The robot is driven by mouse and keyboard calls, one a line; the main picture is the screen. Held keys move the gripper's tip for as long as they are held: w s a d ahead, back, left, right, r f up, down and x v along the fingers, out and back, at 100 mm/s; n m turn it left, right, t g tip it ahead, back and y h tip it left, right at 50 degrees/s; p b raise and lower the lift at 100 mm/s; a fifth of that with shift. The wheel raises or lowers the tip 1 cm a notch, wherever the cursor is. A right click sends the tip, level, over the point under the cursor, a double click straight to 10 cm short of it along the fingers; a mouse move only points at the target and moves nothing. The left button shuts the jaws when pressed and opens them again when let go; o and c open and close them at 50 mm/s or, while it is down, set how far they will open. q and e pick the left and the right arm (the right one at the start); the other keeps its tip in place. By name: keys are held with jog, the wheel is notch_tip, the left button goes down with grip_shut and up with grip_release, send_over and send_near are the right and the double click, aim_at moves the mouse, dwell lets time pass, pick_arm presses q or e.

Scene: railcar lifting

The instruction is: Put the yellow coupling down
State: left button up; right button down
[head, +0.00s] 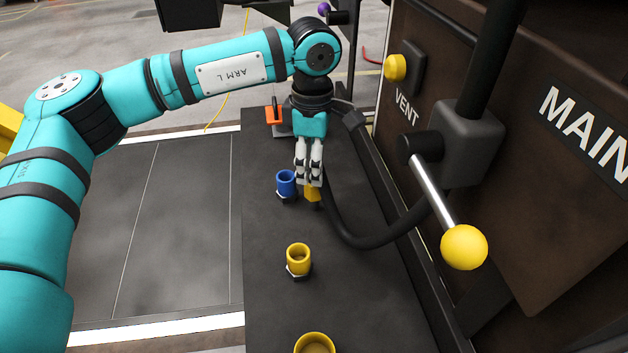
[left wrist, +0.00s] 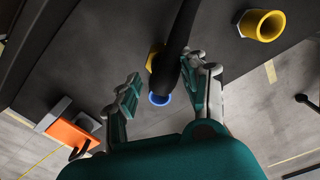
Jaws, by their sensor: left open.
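The yellow coupling (head: 312,193) shows just below the fingertips of my left gripper (head: 309,180), above or on the dark bench top. A black hose (head: 375,241) curves from there toward the railcar panel. In the left wrist view, the yellow coupling (left wrist: 153,58) is partly hidden behind the hose (left wrist: 181,42). My left gripper (left wrist: 166,86) has its two fingers spread apart there, with the hose passing between them. Whether the coupling touches the bench is hard to tell. My right gripper is not in view.
A blue socket (head: 286,184) stands left of the coupling. Yellow sockets (head: 299,258) (head: 315,343) stand nearer on the bench (head: 270,305). An orange item (head: 274,115) sits at the far end. A lever with a yellow knob (head: 464,247) juts out at right.

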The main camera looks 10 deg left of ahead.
pick_arm(q)
jog(key=shift+f, duration=0.85)
jog(key=shift+c, duration=0.4)
grip_shut()
jog(key=shift+r, duration=0.1)
